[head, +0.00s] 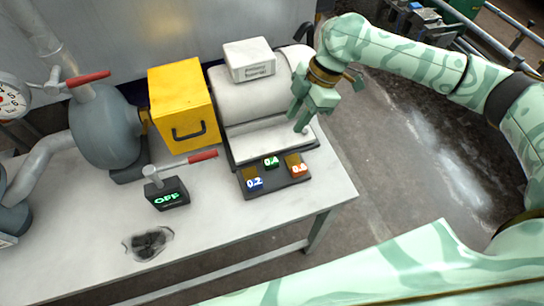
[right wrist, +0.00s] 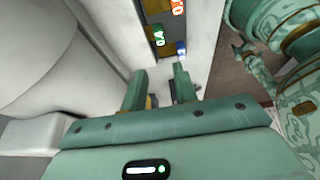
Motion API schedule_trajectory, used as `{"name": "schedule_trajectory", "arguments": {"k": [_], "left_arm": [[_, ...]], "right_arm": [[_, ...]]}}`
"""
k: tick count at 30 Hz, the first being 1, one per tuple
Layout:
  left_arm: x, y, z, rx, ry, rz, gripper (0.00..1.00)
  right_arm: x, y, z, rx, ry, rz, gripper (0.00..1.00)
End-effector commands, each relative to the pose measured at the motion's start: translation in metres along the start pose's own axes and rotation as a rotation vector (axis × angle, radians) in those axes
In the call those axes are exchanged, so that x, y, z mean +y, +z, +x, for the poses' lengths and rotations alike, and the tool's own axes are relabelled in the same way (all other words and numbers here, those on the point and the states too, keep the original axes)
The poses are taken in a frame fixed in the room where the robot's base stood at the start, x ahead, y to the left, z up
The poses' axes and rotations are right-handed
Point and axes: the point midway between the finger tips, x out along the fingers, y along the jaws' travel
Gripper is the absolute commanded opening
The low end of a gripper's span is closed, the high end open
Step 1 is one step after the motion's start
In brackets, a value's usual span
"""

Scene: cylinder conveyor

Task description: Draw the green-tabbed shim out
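The green-tabbed shim (head: 271,162), marked 0.4, sits in the middle of a dark holder (head: 277,182) at the table's front right. The blue-tabbed 0.2 shim (head: 254,183) is left of it and the orange-tabbed 0.6 shim (head: 297,168) right. My right gripper (head: 299,117) is above the machine's pale front ledge, behind the holder and apart from the shims. In the right wrist view its fingers (right wrist: 159,70) stand apart with nothing held between them. The green tab (right wrist: 158,37) shows beyond them. I cannot make out my left gripper.
A yellow box (head: 183,95) with a black handle stands left of the pale roller machine (head: 255,100). An OFF switch block (head: 167,193) with a red-handled lever stands left of the holder. A dark crumpled piece (head: 149,243) lies near the front.

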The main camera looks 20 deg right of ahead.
Motion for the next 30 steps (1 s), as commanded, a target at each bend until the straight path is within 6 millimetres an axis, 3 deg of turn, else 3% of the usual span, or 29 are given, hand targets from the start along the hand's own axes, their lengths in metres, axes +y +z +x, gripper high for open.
{"name": "schedule_trajectory", "arguments": {"k": [12,18,24,30], "left_arm": [[0.004,0.012,0.038,-0.025,0.008,0.0,0.63],[0.005,0.017,0.05,-0.035,0.011,0.0,0.63],[0.004,0.019,0.055,-0.039,0.011,-0.001,0.63],[0.004,0.019,0.054,-0.039,0.01,-0.001,0.63]], "right_arm": [[-0.001,0.001,0.104,0.003,-0.007,0.0,0.29],[-0.001,0.0,0.141,0.003,-0.005,-0.001,0.29],[-0.001,-0.002,0.156,0.003,-0.001,-0.002,0.29],[-0.001,-0.002,0.157,0.003,0.0,-0.002,0.29]]}}
